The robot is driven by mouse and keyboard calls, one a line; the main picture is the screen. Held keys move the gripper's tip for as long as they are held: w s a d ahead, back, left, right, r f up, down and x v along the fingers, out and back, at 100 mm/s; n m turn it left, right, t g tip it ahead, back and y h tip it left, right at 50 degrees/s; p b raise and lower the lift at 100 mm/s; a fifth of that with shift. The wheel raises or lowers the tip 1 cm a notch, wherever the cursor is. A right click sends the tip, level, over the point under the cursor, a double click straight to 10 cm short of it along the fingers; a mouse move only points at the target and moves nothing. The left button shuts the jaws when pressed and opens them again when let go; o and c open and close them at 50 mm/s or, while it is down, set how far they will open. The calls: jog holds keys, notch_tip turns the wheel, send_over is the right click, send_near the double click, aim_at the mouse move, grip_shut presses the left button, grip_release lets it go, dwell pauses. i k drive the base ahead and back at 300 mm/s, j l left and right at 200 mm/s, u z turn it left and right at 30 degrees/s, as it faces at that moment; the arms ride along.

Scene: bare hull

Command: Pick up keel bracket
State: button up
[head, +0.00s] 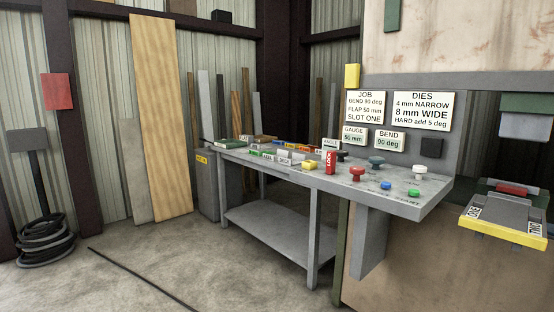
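I cannot pick out the keel bracket for certain. Several small labelled pieces, including green, white, blue, yellow and brown ones, lie on the grey workbench (262,217). A white label (284,160) stands among them near the front edge, too small to read surely. Another white label (329,143) stands at the back. A green piece (231,144) lies near the left end. My gripper is not in view.
A yellow-edged fixture (503,229) juts out at right. A coiled hose (45,240) lies at left. Open floor (200,275) lies before the bench.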

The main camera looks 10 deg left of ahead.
aim_at(265, 156)
jog(key=i+u, duration=0.1)
jog(key=i, duration=0.85)
jog(key=i+u, duration=0.1)
jog(key=i, duration=0.85)
jog(key=i+l, duration=0.2)
jog(key=i, duration=0.75)
jog(key=i+j, duration=0.2)
jog(key=j, duration=0.15)
jog(key=i+j, duration=0.25)
jog(key=j, duration=0.15)
jog(key=i+j+z, duration=0.1)
jog(key=j, duration=0.25)
jog(key=i+j, duration=0.5)
jog(key=j, duration=0.3)
jog(key=i+j+z, duration=0.1)
jog(key=j, duration=0.25)
jog(key=i+j, duration=0.6)
jog(key=i, duration=0.2)
